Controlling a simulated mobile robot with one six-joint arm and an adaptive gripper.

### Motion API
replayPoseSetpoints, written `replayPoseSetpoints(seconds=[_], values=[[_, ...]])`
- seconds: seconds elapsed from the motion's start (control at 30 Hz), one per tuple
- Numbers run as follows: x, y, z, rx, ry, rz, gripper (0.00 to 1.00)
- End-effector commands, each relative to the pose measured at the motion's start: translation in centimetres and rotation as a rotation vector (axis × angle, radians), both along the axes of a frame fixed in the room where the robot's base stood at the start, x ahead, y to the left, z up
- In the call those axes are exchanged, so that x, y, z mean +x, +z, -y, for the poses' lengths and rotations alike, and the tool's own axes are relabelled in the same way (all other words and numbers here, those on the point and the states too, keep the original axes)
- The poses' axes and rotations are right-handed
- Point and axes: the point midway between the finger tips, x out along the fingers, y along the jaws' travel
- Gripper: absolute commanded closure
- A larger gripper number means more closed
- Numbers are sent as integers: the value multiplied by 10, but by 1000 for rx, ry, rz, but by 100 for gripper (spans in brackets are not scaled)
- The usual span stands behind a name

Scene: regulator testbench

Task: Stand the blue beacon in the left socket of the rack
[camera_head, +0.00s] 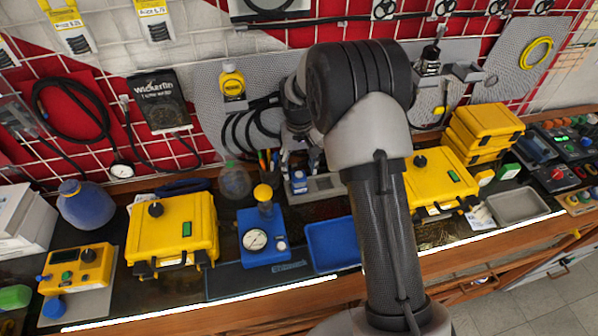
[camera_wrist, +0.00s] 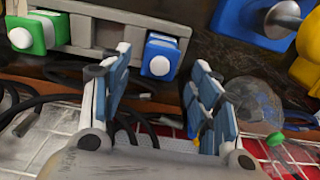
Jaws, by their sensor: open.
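The blue beacon (camera_head: 299,182), a blue block with a white round knob, is at the left end of the grey rack (camera_head: 324,186) in the head view. In the wrist view the scene is turned around: the beacon (camera_wrist: 162,55) sits at the right end of the rack (camera_wrist: 103,32) and looks seated in it. My gripper (camera_wrist: 163,70) is open and empty, its fingers pointing towards the beacon with a visible gap to it. In the head view my gripper (camera_head: 299,158) is just above and behind the beacon. The beacon's underside is hidden.
A green beacon (camera_wrist: 42,33) is at the rack's other end in the wrist view. A blue gauge unit (camera_head: 262,238) and a blue tray (camera_head: 331,245) lie in front of the rack. A clear dome with a green top (camera_head: 235,180) stands to the left. Cables hang behind.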

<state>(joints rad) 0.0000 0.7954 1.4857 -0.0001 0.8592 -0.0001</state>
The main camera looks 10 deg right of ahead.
Motion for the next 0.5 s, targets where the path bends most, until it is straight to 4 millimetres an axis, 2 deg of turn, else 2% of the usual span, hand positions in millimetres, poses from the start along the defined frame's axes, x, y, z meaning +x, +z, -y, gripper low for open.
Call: replayPoseSetpoints(seconds=[0.03,0.27,0.33,0.47,0.5], values=[[0,10,0,0,0,2,44],[-2,36,0,0,0,5,44],[-6,51,0,0,0,17,44],[-28,99,0,0,0,58,44],[-38,117,0,0,0,75,44]])
